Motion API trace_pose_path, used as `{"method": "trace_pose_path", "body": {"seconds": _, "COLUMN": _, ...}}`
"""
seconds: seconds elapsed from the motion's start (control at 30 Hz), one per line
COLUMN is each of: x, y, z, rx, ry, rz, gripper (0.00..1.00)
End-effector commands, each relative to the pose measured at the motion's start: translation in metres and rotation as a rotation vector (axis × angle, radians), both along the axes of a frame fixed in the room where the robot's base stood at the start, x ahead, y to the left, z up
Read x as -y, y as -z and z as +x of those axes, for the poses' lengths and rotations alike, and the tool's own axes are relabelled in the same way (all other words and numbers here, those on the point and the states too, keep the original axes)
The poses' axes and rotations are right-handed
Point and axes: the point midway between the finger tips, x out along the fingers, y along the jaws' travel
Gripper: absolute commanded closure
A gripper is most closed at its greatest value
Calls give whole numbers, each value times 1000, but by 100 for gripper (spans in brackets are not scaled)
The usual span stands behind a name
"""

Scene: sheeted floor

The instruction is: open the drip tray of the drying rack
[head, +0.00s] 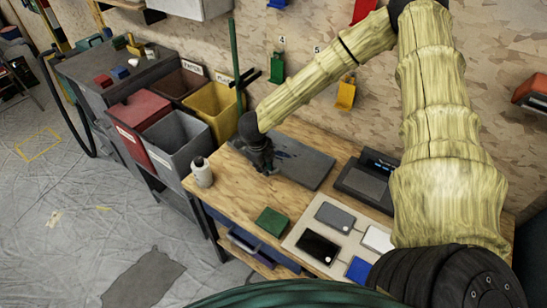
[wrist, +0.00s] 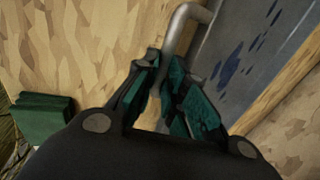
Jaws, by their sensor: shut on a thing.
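A flat dark grey panel with dark blue stains, which looks like the drip tray (head: 312,168), lies on the wooden bench (head: 205,181). Its stained surface also fills the upper right of the wrist view (wrist: 225,45). A bent grey metal handle (wrist: 185,27) stands at the tray's near edge. My gripper (head: 265,168) is over the tray's left end. In the wrist view, the teal-lined fingers of my gripper (wrist: 161,70) are closed around the lower part of the handle. The fingers hide the handle's lower end. I cannot make out a separate rack.
A white bottle (head: 203,174) stands at the bench's left corner. A green block (head: 271,222) and a pale board (head: 298,238) with several coloured plates lie in front. A dark device (head: 367,182) sits right of the tray. Bins (head: 212,108) stand to the left.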

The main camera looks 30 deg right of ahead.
Motion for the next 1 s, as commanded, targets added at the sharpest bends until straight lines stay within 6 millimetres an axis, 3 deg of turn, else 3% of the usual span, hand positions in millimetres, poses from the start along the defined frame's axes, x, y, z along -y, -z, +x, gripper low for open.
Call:
{"method": "trace_pose_path", "body": {"seconds": 0.2, "x": -26, "y": -1, "z": -9, "rx": 4, "ry": -3, "rz": 0, "gripper": 100}}
{"method": "trace_pose_path", "body": {"seconds": 0.57, "x": -29, "y": -2, "z": -10, "rx": 5, "ry": -1, "rz": 1, "gripper": 100}}
{"method": "trace_pose_path", "body": {"seconds": 0.6, "x": -29, "y": -2, "z": -10, "rx": 6, "ry": -1, "rz": 1, "gripper": 80}}
{"method": "trace_pose_path", "body": {"seconds": 0.7, "x": -28, "y": -2, "z": -10, "rx": 5, "ry": 0, "rz": 1, "gripper": 66}}
{"method": "trace_pose_path", "body": {"seconds": 1.0, "x": -27, "y": -2, "z": -11, "rx": 3, "ry": 0, "rz": 0, "gripper": 66}}
